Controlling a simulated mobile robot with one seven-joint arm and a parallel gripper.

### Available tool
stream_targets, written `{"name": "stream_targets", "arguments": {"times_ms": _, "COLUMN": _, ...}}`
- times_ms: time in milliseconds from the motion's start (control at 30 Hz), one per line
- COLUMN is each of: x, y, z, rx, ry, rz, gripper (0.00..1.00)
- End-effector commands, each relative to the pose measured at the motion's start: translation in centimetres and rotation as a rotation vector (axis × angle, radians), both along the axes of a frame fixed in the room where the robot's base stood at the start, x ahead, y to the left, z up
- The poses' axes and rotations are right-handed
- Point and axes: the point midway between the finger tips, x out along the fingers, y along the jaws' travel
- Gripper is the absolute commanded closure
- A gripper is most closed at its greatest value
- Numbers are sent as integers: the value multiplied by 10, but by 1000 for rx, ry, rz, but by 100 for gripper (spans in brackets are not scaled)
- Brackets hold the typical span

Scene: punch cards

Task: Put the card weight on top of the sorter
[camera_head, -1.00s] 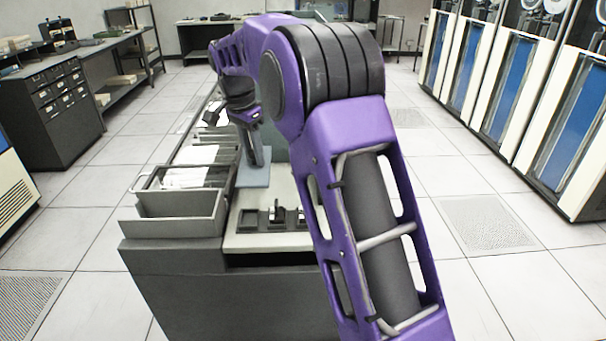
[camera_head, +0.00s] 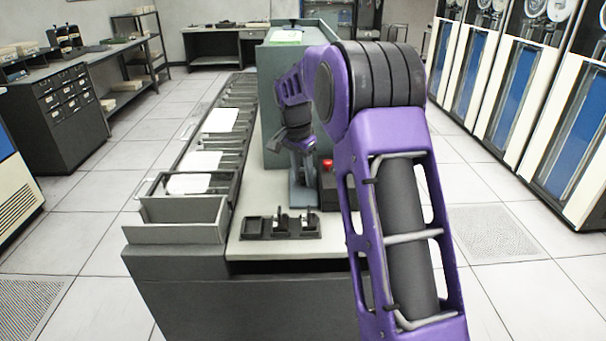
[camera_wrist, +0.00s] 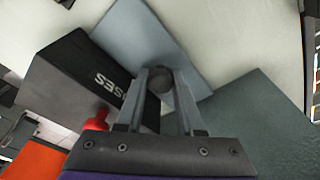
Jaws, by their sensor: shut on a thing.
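The card weight, a flat blue-grey plate with a round dark knob, shows in the wrist view (camera_wrist: 140,32) and partly in the head view (camera_head: 304,197). My gripper (camera_wrist: 161,82) is shut on the knob, with a finger on each side. The sorter is the long grey machine with a row of pockets (camera_head: 232,92) and a tall grey-green cabinet (camera_head: 277,110). The weight is in front of the cabinet, over the pale worktop; I cannot tell whether it touches the worktop. My arm hides part of the cabinet.
A black box (camera_wrist: 75,75) with white lettering and a red knob (camera_wrist: 97,120) stands close beside the weight. A small black tray (camera_head: 281,225) lies at the worktop's front. White cards (camera_head: 205,161) lie in the pockets. Something pale (camera_head: 287,37) lies on the cabinet top.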

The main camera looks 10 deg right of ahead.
Motion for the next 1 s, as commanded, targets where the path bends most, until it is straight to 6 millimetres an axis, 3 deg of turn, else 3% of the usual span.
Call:
{"name": "stream_targets", "arguments": {"times_ms": 167, "x": 0, "y": 0, "z": -1, "rx": 0, "ry": -2, "rz": 0, "gripper": 100}}
{"name": "stream_targets", "arguments": {"times_ms": 200, "x": 0, "y": 0, "z": -2, "rx": 0, "ry": 0, "rz": 0, "gripper": 62}}
{"name": "stream_targets", "arguments": {"times_ms": 367, "x": 0, "y": 0, "z": -1, "rx": 0, "ry": 0, "rz": -1, "gripper": 34}}
{"name": "stream_targets", "arguments": {"times_ms": 733, "x": 0, "y": 1, "z": 4, "rx": 0, "ry": -2, "rz": -1, "gripper": 34}}
{"name": "stream_targets", "arguments": {"times_ms": 867, "x": -1, "y": 3, "z": 23, "rx": 1, "ry": -5, "rz": 0, "gripper": 34}}
{"name": "stream_targets", "arguments": {"times_ms": 1000, "x": -3, "y": 7, "z": 53, "rx": 0, "ry": -6, "rz": 1, "gripper": 34}}
